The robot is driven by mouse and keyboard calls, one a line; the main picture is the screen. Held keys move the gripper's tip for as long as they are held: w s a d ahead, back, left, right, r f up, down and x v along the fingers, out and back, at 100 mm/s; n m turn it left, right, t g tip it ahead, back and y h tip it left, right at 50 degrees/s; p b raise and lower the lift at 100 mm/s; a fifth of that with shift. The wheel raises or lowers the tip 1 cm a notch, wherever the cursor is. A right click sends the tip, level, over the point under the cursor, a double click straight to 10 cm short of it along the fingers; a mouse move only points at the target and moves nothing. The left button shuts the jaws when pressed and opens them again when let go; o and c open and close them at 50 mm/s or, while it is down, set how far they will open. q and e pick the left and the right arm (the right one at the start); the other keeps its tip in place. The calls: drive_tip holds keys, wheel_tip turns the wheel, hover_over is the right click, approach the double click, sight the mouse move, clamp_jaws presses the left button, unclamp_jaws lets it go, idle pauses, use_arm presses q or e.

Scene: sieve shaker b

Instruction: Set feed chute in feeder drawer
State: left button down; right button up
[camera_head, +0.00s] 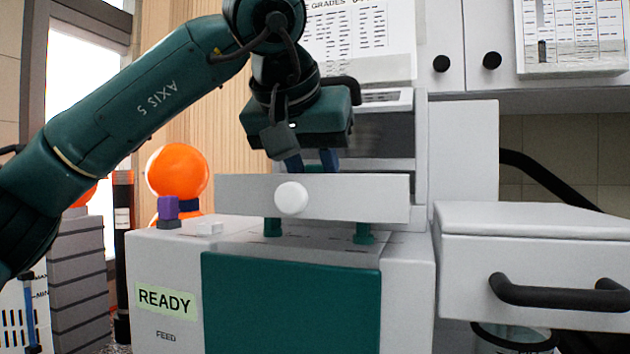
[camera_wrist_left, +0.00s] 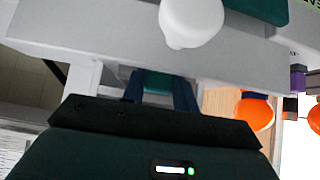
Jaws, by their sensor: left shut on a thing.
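A long grey front with a round white knob (camera_head: 291,198), seemingly the feeder drawer (camera_head: 350,195), sits above the machine marked FEED, over two short teal posts. The drawer front also shows in the left wrist view (camera_wrist_left: 105,45). My left gripper (camera_head: 312,162) points down just behind this front, its blue fingertips partly hidden by it. In the left wrist view, the blue fingers (camera_wrist_left: 158,90) are shut on a small teal piece (camera_wrist_left: 158,80), seemingly part of the feed chute. The rest of the chute is hidden, and I cannot tell whether it is seated. My right gripper is out of view.
The machine (camera_head: 410,300) has a teal front panel and a READY label. At left stand an orange ball (camera_head: 177,170) and a small purple block (camera_head: 168,208). At right, a grey box with a black handle (camera_head: 555,294) juts forward. A grey tower stands behind my gripper.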

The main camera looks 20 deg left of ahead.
use_arm(q)
drive_tip(key=shift+w+a+f, duration=0.1)
drive_tip(key=shift+w+f, duration=0.15)
drive_tip(key=shift+f, duration=0.35)
drive_tip(key=shift+f, duration=0.2)
drive_tip(key=c, duration=1.1)
unclamp_jaws()
